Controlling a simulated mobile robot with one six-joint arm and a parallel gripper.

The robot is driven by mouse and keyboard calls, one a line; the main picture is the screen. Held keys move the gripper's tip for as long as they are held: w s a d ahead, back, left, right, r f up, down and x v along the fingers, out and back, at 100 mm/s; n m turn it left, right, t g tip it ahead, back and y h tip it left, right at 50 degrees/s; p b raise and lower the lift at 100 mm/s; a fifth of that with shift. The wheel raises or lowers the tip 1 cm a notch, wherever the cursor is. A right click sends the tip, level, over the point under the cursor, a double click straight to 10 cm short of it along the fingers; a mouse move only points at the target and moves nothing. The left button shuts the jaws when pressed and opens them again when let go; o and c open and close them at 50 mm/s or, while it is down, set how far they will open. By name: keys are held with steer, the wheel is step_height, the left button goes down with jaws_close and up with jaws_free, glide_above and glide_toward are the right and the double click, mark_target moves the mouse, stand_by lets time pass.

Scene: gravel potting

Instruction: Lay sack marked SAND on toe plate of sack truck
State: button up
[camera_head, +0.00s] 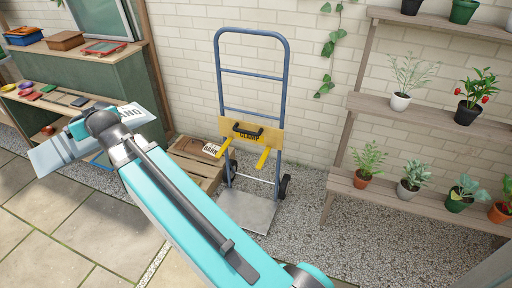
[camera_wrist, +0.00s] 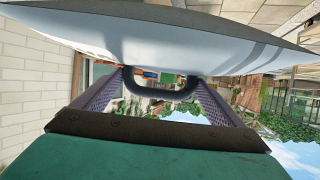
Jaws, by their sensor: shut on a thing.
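The sack marked SAND (camera_head: 50,152) is a pale sack with blue-grey bands at the left of the head view; only "AND" shows past my arm. My gripper (camera_head: 82,128) is shut on its dark handle, partly hidden by my wrist. In the wrist view the sack (camera_wrist: 180,45) fills the top, with the handle between the fingers of my gripper (camera_wrist: 150,85). The sack truck (camera_head: 285,75) stands upright against the wall with a blue frame. Its bare metal toe plate (camera_head: 250,212) lies on the gravel, its left part behind my arm. The sack is apart from the truck.
A yellow board marked CLAMP (camera_head: 262,136) with a black handle and two yellow arms crosses the truck. A sack marked BARK (camera_head: 205,147) lies on a wooden pallet (camera_head: 190,165) left of it. Plant shelves (camera_head: 400,103) stand right, a green bench (camera_head: 110,75) left.

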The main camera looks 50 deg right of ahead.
steer(key=shift+w+a+r, duration=0.1)
steer(key=shift+a+r, duration=0.15)
steer(key=shift+r, duration=0.05)
steer(key=shift+d, duration=0.1)
